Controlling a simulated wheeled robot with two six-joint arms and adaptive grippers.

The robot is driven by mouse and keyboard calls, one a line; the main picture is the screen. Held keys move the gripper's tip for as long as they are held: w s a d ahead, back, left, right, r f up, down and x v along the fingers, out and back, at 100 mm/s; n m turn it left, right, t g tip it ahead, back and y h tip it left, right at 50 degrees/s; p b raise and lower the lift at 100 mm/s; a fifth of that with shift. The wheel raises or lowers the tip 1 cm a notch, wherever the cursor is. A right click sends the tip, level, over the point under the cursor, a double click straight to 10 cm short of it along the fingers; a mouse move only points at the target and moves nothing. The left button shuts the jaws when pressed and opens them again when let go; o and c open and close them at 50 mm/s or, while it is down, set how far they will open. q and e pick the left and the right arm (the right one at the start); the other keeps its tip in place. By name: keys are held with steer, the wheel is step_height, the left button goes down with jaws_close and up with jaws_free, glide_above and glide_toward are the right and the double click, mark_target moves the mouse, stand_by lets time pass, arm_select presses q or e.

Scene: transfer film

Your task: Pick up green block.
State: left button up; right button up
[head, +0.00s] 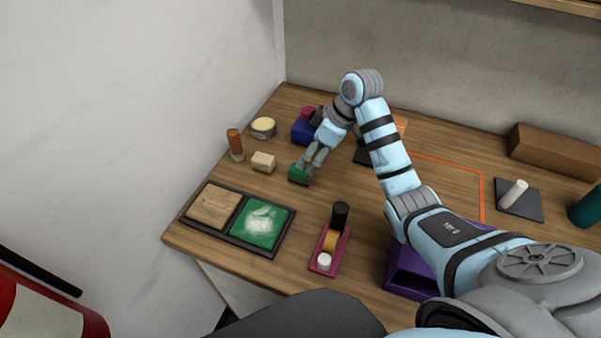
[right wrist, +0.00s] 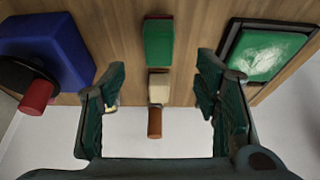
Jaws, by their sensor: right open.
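The green block (head: 297,175) lies on the wooden table, left of its middle. It also shows in the right wrist view (right wrist: 158,47), top centre. My right gripper (head: 311,164) reaches down from above beside the block. In the right wrist view its two fingers (right wrist: 162,88) are spread wide and empty, and the green block lies ahead, between their lines. I cannot tell whether a finger touches it. My left gripper is not in view.
A cream block (head: 263,162), a brown-topped cylinder (head: 235,144) and a yellow-topped tin (head: 263,127) stand to the left. A blue block (head: 302,131) stands behind. A black two-part tray (head: 180,219) and a pink holder (head: 316,264) are nearer. Bare table lies between.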

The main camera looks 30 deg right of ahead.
steer(key=x, duration=0.3)
steer(key=shift+a, duration=0.15)
steer(key=x, duration=0.5)
steer(key=shift+w+d+f+b, duration=0.15)
steer(key=shift+d+f+b, duration=0.05)
steer(key=shift+f+b, duration=0.2)
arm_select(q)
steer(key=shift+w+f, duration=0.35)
arm_select(e)
steer(key=shift+c, duration=1.2)
steer(key=c, duration=1)
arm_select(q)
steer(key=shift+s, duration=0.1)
arm_select(e)
steer(key=shift+r, duration=0.15)
arm_select(q)
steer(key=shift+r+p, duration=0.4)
steer(key=shift+p, duration=0.15)
arm_select(e)
step_height(320, 180, up, 10)
steer(key=shift+f, duration=0.1)
